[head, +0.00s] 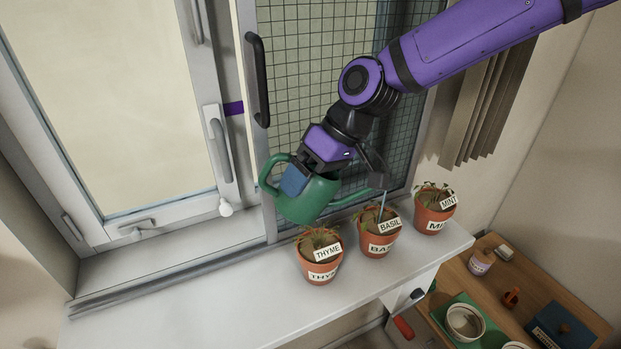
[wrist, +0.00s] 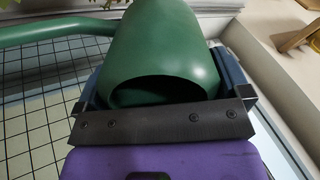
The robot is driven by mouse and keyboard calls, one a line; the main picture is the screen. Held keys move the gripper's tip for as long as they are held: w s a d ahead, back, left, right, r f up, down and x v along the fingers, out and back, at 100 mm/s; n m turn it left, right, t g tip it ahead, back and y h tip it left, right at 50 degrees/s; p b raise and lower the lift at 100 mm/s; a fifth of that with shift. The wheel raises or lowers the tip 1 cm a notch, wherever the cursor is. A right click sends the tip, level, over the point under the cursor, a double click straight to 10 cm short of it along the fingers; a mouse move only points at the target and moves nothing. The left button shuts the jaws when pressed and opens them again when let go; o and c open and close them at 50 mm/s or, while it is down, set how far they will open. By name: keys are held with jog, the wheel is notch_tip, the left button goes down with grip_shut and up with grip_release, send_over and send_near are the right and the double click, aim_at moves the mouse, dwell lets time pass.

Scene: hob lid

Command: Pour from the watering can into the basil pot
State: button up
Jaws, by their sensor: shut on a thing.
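The green watering can (head: 306,203) is held tilted above the sill, its spout reaching right over the basil pot (head: 378,240). A thin blue-grey stream (head: 381,206) runs from the spout end down into that pot. The basil pot is terracotta, upright, with a plant and a BASIL tag. My gripper (head: 294,181) is shut on the can's body, one blue finger showing. In the wrist view the can (wrist: 165,40) sits between both fingers, its dark opening facing the camera; its water level cannot be made out.
The thyme pot (head: 319,262) stands left of the basil, beneath the can, and the mint pot (head: 434,213) right. The white sill (head: 190,308) is free to the left. A mesh screen (head: 305,70) with a black handle (head: 258,80) is close behind. A wooden counter (head: 455,277) lies lower right.

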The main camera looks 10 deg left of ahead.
jog(key=shift+w+d+r+g+y, duration=0.1)
jog(key=shift+d+r+g+y, duration=0.1)
jog(key=shift+r+y, duration=0.4)
jog(key=shift+w+d+r+g+y, duration=0.1)
jog(key=shift+d+r+g+y, duration=0.1)
jog(key=shift+r+y, duration=0.4)
dwell(1.1)
jog(key=shift+s+a, duration=0.1)
jog(key=shift+s+a+f+t+h, duration=0.1)
jog(key=shift+a+f+t+h, duration=0.1)
jog(key=shift+f+h, duration=0.4)
jog(key=shift+s+a+f+t+h, duration=0.1)
jog(key=shift+a+f+t+h, duration=0.1)
jog(key=shift+f+h, duration=0.4)
jog(key=shift+f+t+h, duration=0.3)
jog(key=shift+f+h, duration=0.5)
jog(key=shift+f, duration=0.35)
jog(key=shift+f+t+h, duration=0.4)
jog(key=shift+f+h, duration=0.7)
jog(key=shift+f, duration=0.1)
jog(key=shift+t+h, duration=0.3)
jog(key=shift+h, duration=0.6)
jog(key=shift+w+d+r, duration=0.1)
jog(key=shift+d+r, duration=0.15)
jog(key=shift+r, duration=0.8)
jog(key=shift+w+d+r, duration=0.1)
jog(key=shift+d+r, duration=0.15)
jog(key=shift+r, duration=0.75)
